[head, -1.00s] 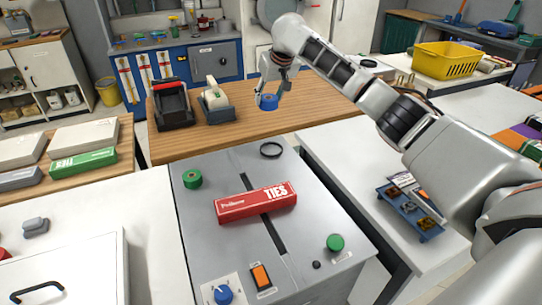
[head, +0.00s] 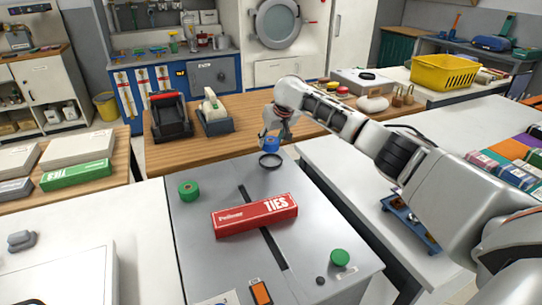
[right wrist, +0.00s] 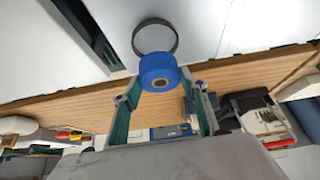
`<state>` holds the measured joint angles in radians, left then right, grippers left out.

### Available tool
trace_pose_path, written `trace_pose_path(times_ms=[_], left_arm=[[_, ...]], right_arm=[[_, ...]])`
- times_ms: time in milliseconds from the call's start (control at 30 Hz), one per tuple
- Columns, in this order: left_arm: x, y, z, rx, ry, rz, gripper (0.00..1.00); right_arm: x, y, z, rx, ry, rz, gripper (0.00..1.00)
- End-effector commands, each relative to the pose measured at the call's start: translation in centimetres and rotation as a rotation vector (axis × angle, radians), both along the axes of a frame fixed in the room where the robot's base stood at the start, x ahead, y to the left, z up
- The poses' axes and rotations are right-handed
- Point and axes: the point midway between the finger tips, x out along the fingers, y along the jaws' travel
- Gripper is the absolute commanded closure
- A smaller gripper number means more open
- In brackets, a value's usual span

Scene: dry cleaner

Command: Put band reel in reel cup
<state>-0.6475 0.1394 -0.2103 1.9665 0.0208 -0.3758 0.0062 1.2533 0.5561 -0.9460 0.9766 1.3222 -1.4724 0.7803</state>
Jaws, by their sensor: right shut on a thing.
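The blue band reel (head: 271,144) is held in my right gripper (head: 275,134), just above the back of the grey machine top. In the right wrist view the reel (right wrist: 158,68) sits at the fingertips, its brown core facing the camera. The reel cup appears as a black round rim (head: 270,161) on the machine's top near its back edge. In the head view the reel is slightly behind and above it. In the right wrist view the cup's rim (right wrist: 138,38) shows just beyond the reel, which covers part of it. My left gripper is out of view.
A red ties box (head: 254,215) lies across the slot in the machine top (head: 210,255). Tape dispensers (head: 214,116) stand on the wooden counter behind.

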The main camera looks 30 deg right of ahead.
Motion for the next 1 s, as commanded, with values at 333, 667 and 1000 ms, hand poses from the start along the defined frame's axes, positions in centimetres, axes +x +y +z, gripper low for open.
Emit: trace_pose_path(times_ms=[333,667,1000], left_arm=[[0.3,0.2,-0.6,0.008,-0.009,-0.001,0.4],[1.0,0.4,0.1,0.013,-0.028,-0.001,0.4],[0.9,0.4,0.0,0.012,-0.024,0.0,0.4]], right_arm=[[-0.1,0.0,-4.6,0.001,0.003,-0.001,0.79],[0.0,0.0,-5.9,0.0,-0.002,-0.001,0.79],[0.0,0.0,-6.3,0.0,-0.001,0.0,0.4]])
